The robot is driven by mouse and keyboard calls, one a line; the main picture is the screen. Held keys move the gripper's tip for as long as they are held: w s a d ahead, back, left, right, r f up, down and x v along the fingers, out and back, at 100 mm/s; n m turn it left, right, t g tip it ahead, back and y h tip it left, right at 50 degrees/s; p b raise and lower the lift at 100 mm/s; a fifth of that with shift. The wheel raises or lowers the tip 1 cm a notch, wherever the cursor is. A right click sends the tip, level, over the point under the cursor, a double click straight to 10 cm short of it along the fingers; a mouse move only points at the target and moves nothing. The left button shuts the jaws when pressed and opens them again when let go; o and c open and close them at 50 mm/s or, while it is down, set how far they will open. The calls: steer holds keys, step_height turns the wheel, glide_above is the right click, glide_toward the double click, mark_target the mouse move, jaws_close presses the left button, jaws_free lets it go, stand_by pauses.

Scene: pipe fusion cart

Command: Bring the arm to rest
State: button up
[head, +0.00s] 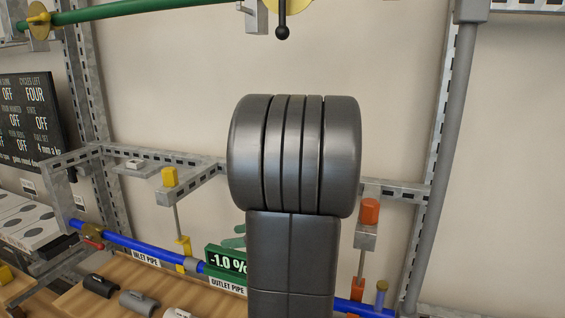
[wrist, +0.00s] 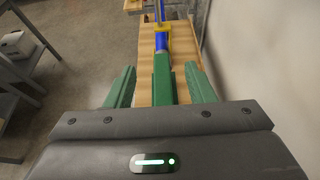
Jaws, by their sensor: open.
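My arm (head: 292,160) stands as a dark column in the middle of the head view and hides much of what is behind it. My gripper (wrist: 160,76) shows in the wrist view as two green fingers, spread apart. A green piece (wrist: 164,78) lies between them in the picture, in line with a blue pipe (wrist: 161,45); I cannot tell whether the fingers touch it. In the head view the gripper is mostly hidden behind the arm.
Yellow (head: 169,178) and orange (head: 370,210) clamp posts flank the arm. A green pipe (head: 150,15) crosses above.

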mark_target(237, 253)
step_height(237, 253, down, 5)
steer(key=shift+f, duration=0.1)
steer(key=shift+w+r+p, duration=0.1)
steer(key=shift+r+p, duration=0.45)
steer(key=shift+p, duration=0.15)
steer(key=shift+r+p, duration=0.8)
steer(key=shift+r, duration=0.05)
